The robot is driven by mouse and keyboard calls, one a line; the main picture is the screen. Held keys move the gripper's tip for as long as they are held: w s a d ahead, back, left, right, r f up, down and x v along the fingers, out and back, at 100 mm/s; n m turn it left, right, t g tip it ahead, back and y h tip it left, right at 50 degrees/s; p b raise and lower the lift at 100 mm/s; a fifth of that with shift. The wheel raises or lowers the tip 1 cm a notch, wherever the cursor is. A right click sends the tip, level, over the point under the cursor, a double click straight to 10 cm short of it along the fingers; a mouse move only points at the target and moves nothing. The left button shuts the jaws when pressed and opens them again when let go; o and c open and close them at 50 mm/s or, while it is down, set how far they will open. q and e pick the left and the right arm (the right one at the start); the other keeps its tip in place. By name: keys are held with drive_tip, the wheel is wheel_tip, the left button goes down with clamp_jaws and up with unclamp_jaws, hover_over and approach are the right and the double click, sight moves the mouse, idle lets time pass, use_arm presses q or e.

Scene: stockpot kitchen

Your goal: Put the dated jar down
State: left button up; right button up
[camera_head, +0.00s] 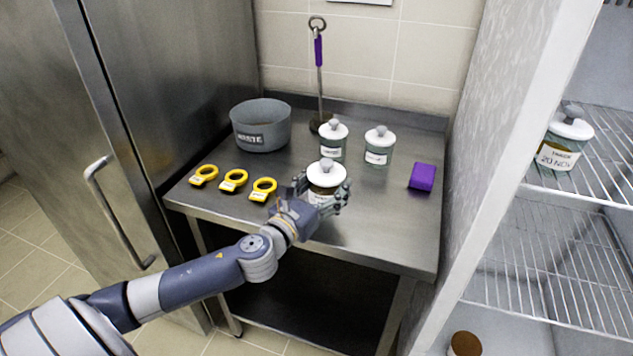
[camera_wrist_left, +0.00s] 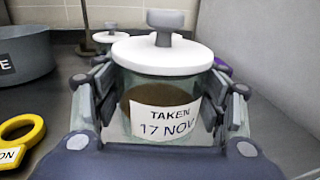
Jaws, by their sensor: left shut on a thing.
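The dated jar (camera_head: 326,174) is a glass jar with a white lid and grey knob, held upright over the front part of the steel table (camera_head: 375,232). In the left wrist view the jar (camera_wrist_left: 165,92) has brown contents and a label reading "TAKEN 17 NOV". My left gripper (camera_head: 322,192) is shut around the jar's sides, with its fingers also showing on both sides in the left wrist view (camera_wrist_left: 160,105). The jar's base is hidden, so I cannot tell whether it touches the table. My right gripper is not in view.
Two similar jars (camera_head: 333,140) (camera_head: 379,146) stand behind. A grey "WASTE" tub (camera_head: 262,126), yellow tagged rings (camera_head: 233,180) and a purple block (camera_head: 422,177) are on the table. A jar labelled "20 NOV" (camera_head: 559,156) is on the wire shelf (camera_head: 600,185) at right. Bare steel lies right of the gripper.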

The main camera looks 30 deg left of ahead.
use_arm(q)
drive_tip(key=w+a, duration=0.3)
drive_tip(key=a, duration=0.1)
drive_tip(key=shift+w+a+f, duration=0.15)
drive_tip(key=shift+w+a, duration=0.2)
drive_tip(key=shift+a, duration=0.05)
wheel_tip(320, 180, down, 3)
drive_tip(key=shift+r+b, duration=0.15)
drive_tip(key=shift+b, duration=0.25)
drive_tip(key=shift+f, duration=0.45)
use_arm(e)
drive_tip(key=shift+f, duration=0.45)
use_arm(q)
drive_tip(key=shift+f, duration=0.2)
drive_tip(key=o, duration=1.9)
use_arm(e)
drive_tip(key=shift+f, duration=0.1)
